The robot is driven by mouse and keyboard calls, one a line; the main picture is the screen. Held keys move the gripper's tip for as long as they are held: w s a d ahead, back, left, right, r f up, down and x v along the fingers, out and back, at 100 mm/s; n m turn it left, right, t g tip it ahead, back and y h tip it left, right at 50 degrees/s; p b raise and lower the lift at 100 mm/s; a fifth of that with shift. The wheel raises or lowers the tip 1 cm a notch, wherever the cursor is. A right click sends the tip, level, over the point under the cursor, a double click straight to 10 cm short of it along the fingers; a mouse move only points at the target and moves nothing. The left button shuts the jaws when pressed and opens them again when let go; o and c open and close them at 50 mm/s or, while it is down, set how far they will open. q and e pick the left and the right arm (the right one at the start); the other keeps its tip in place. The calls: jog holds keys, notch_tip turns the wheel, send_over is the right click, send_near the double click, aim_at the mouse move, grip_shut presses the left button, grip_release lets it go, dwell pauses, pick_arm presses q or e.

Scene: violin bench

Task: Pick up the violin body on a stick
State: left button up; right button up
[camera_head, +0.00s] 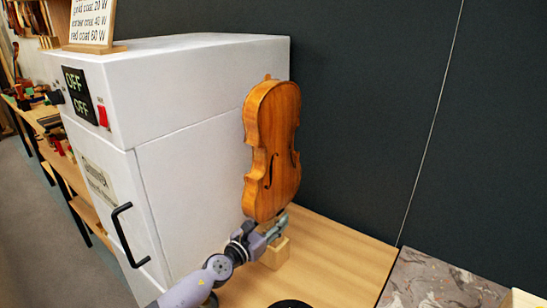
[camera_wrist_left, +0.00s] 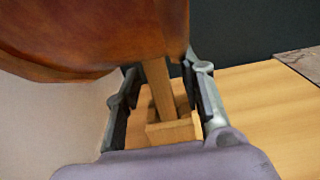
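The orange-brown violin body (camera_head: 272,150) stands upright on a stick, beside the white cabinet. The stick (camera_wrist_left: 160,92) is pale wood and rises from a small wooden block (camera_head: 275,255), which also shows in the left wrist view (camera_wrist_left: 170,132). My left gripper (camera_head: 274,228) is just below the violin body, at the stick. In the left wrist view my left gripper (camera_wrist_left: 160,90) is open, one finger on each side of the stick, with gaps visible. The violin body's lower end (camera_wrist_left: 95,35) overhangs it. My right gripper is not in view.
The white cabinet (camera_head: 200,160) with a black handle and OFF displays stands close on the left. A dark wall (camera_head: 370,110) is behind. The wooden bench top (camera_head: 335,260) is mostly clear; a grey stone-patterned surface (camera_head: 440,285) lies to the right.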

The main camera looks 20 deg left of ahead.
aim_at(274, 137)
pick_arm(q)
grip_shut()
dwell(0.5)
notch_tip(274, 137, up, 19)
jog(key=p, duration=1.6)
jog(key=shift+r+p, duration=0.6)
jog(key=shift+r, duration=0.15)
jog(key=shift+r+p, duration=2.9)
jog(key=shift+f, duration=0.15)
